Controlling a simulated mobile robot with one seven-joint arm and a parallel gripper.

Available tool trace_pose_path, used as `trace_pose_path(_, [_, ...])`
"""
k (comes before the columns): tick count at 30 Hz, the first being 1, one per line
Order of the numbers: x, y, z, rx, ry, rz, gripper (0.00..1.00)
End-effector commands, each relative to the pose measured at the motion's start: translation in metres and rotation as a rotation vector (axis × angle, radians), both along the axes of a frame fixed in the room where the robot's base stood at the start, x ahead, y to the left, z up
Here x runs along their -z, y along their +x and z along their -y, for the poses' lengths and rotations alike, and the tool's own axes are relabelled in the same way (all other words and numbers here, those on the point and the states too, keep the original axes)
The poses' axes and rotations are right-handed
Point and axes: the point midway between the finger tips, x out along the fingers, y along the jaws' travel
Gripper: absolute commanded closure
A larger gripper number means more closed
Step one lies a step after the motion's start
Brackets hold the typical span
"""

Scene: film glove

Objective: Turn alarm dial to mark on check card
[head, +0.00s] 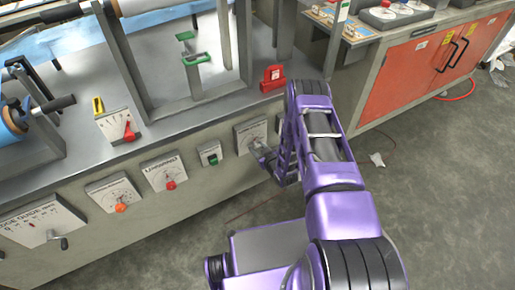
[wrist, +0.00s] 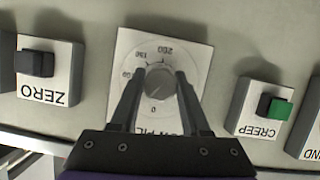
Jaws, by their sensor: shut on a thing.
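A grey round knob (wrist: 160,82) sits on a white dial plate (wrist: 195,50) with a number scale, seen upside down in the wrist view. Its label is partly hidden behind my gripper (wrist: 159,88), whose two fingers close on opposite sides of the knob. In the head view the plate (head: 244,130) is on the front panel, and my gripper (head: 262,153) is at it; the knob is hard to make out there. A red holder with a small pale card (head: 273,78) stands on the bench above; its mark is too small to read.
A CREEP switch (wrist: 275,108) with a green button and a ZERO switch (wrist: 37,65) flank the dial. Further left are dials with a red knob (head: 170,184) and an orange knob (head: 120,207). Grey posts rise from the bench. The floor at right is mostly clear.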

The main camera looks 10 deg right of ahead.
Motion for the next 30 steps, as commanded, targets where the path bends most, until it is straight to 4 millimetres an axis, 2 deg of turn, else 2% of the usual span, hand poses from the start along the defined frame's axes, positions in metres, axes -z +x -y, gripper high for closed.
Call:
trace_pose_path(12, [0.0006, -0.0007, 0.0010, 0.001, 0.184, -0.061, 1.00])
trace_pose_path(28, [0.0009, -0.0009, 0.0006, 0.001, 0.209, -0.070, 1.00])
trace_pose_path(29, [0.0009, -0.0009, 0.0006, 0.001, 0.209, -0.070, 0.52])
trace_pose_path(30, [0.0009, -0.0009, 0.0006, 0.001, 0.209, -0.070, 0.45])
